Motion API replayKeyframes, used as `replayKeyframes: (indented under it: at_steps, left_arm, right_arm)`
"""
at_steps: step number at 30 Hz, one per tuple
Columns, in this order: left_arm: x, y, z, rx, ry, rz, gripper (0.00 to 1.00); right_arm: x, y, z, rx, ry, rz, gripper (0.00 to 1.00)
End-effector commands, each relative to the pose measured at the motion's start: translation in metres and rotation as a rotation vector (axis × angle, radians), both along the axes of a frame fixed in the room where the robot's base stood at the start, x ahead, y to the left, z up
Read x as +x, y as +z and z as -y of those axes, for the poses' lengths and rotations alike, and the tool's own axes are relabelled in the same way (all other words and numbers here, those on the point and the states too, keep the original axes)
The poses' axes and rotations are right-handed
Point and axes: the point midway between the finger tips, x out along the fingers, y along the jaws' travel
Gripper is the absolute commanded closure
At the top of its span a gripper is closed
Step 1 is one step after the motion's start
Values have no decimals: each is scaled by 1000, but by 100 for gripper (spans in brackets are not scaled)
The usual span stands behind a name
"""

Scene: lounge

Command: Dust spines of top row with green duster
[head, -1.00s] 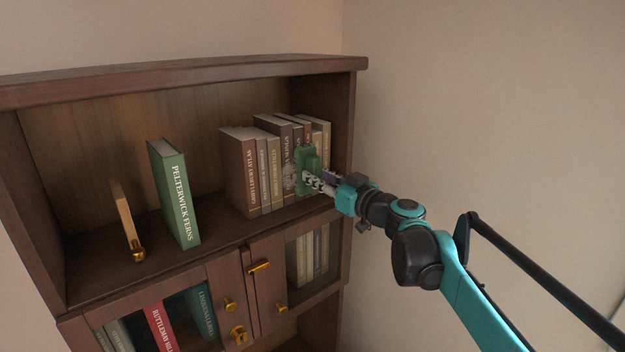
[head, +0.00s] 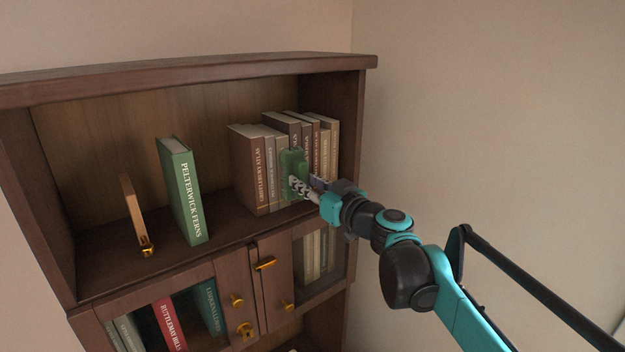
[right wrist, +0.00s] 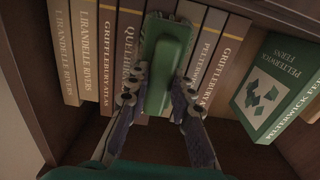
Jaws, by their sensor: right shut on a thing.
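The green duster (head: 293,172) is at the spines of the brown and tan books (head: 263,170) on the right of the top shelf. My right gripper (head: 305,187) is shut on the duster. In the right wrist view the duster (right wrist: 165,62) stands between the two fingers (right wrist: 158,95) and covers part of the spines in the middle of the row. Whether it touches them I cannot tell. A green book, Pelterwick Ferns (head: 181,190), stands apart to the left on the same shelf. My left gripper is not in view.
A wooden bookend-like piece with a gold foot (head: 137,216) stands at the left of the top shelf. Below are cabinet doors with gold knobs (head: 237,300) and books behind glass. The cabinet's right side panel (head: 347,130) edges the row.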

Motion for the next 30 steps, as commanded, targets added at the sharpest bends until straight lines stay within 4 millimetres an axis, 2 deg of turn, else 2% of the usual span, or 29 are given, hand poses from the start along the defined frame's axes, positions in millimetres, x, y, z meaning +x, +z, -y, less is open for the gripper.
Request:
replayKeyframes:
  at_steps: [5, 14, 30]
  left_arm:
    - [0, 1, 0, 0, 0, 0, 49]
    - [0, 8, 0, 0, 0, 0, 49]
    - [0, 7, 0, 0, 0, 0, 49]
  right_arm:
    - [-9, 0, -12, 0, 2, 0, 100]
    - [-7, 10, -13, 0, 0, 0, 100]
    - [14, 9, 19, 0, -1, 0, 100]
